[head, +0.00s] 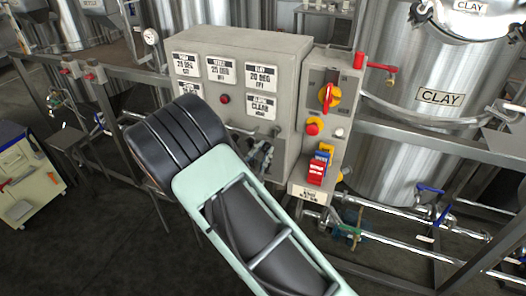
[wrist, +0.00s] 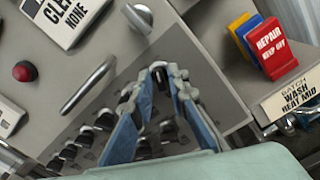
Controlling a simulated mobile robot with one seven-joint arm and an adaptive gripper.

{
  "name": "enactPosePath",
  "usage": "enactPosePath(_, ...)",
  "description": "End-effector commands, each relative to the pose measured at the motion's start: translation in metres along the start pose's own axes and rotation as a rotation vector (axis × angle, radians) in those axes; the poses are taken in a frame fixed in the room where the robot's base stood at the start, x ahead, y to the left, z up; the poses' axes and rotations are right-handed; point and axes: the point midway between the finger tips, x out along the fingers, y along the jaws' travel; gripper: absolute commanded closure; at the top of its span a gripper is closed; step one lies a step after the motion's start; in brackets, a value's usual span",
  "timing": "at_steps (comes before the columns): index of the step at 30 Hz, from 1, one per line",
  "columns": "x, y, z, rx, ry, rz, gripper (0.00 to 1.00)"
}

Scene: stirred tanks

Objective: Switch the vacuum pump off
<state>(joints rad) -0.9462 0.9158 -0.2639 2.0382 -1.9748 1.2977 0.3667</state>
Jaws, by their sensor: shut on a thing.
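My gripper (wrist: 165,74) is in front of the lower face of a grey control cabinet (head: 285,45); it also shows in the head view (head: 262,156). In the wrist view its blue-grey fingers are closed around a small dark switch lever (wrist: 159,75), whose lower part is partly hidden between them. Several similar dark levers (wrist: 85,134) stand in rows to the left and below. I cannot read a label that names the vacuum pump or tell the lever's position.
A silver bar handle (wrist: 88,85) and a red button (wrist: 25,71) are left of my fingers. The side panel carries a red rotary switch (head: 327,95) and a red push button (head: 313,127). A steel CLAY tank (head: 405,130) and pipes stand at right.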

Motion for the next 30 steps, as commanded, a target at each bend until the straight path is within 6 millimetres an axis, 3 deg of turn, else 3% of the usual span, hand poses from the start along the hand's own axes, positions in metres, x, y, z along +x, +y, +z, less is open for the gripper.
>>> enactPosePath(30, -0.0004, 0.0008, 0.0012, -0.838, 0.0, 0.0, 1.0)
